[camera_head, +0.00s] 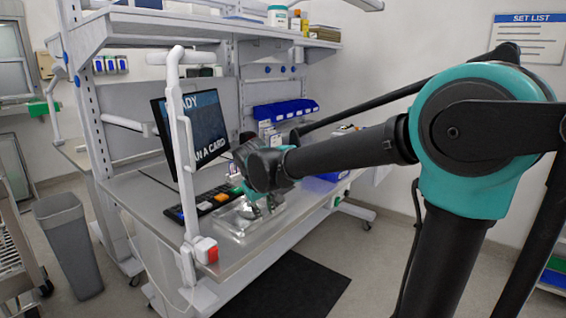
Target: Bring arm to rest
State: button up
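My arm, black with a teal joint, reaches from the right side of the picture out over the workbench (215,262). My gripper (262,205) is at the arm's end, pointing down above a clear, shiny tray (238,222) on the bench. The gripper is small in the picture and partly covered by its own wrist. I cannot tell whether its fingers are apart or closed, or whether they touch the tray.
A monitor (208,128) and a white post (180,150) stand left of my gripper. Blue bins (285,110) line the back. A grey trash bin (68,245) stands at left. A dark mat (285,288) covers floor in front.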

jog(key=s+d+f+m, duration=0.2)
jog(key=s+d+f, duration=0.3)
jog(key=d, duration=0.3)
jog(key=s+d+f+m, duration=0.2)
jog(key=s+d+f, duration=0.4)
jog(key=s+d, duration=0.1)
jog(key=s+d+f+m+g+y, duration=0.1)
jog(key=s+d+f+m, duration=0.1)
jog(key=s+d+f, duration=0.3)
jog(key=s+d, duration=0.1)
jog(key=d, duration=0.3)
jog(key=shift+s+d+f, duration=0.35)
